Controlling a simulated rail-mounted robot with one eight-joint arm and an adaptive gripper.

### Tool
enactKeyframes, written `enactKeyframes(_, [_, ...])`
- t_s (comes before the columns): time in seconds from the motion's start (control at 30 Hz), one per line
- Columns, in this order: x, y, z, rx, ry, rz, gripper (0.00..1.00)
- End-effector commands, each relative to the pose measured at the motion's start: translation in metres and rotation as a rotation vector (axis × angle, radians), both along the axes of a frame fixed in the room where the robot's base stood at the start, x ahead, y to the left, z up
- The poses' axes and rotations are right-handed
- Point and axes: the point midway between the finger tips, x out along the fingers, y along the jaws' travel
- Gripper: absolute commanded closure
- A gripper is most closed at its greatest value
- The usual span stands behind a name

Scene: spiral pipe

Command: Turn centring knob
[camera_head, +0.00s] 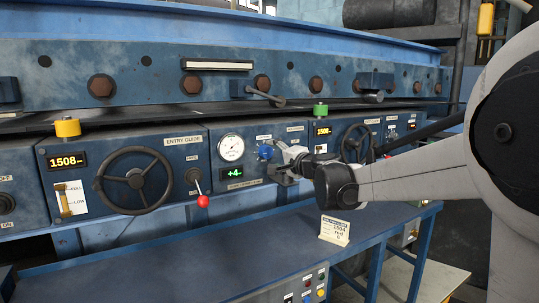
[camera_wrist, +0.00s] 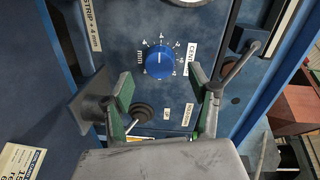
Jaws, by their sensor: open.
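The centring knob is a round blue knob with a white pointer line and a marked scale around it. It shows in the wrist view (camera_wrist: 160,61) on the blue panel, with the pointer close to straight up, and in the head view (camera_head: 265,152) just left of my gripper. My gripper (camera_wrist: 162,84) is open and empty, its green-padded fingers spread to the lower left and lower right of the knob, apart from it. In the head view my gripper (camera_head: 283,157) points left at the panel. A green display (camera_head: 232,173) under the dial gauge appears to read +4.
A black round part (camera_wrist: 140,112) sits below the knob. A lever (camera_wrist: 240,62) stands right of my fingers. Left on the panel are a black handwheel (camera_head: 134,180) and a red-ball lever (camera_head: 202,201). A blue bench (camera_head: 190,260) with a card (camera_head: 335,230) is below.

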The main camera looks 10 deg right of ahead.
Motion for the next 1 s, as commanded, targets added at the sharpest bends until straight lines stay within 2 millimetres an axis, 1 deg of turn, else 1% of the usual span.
enactKeyframes(0.03, [-0.011, -0.004, 0.001, 0.000, 0.000, -0.001, 0.44])
enactKeyframes(0.2, [-0.039, -0.012, 0.003, 0.001, 0.000, -0.001, 0.44])
enactKeyframes(0.3, [-0.052, -0.016, 0.003, 0.002, 0.000, -0.001, 0.44])
enactKeyframes(0.4, [-0.060, -0.019, 0.004, 0.001, 0.000, -0.002, 0.44])
enactKeyframes(0.57, [-0.067, -0.021, 0.005, 0.001, 0.000, 0.000, 0.44])
enactKeyframes(0.87, [-0.068, -0.021, 0.005, 0.001, 0.000, 0.000, 0.44])
enactKeyframes(0.97, [-0.072, -0.017, 0.004, -0.015, 0.005, 0.008, 0.44])
enactKeyframes(1.0, [-0.077, -0.013, 0.003, -0.031, 0.010, 0.016, 0.44])
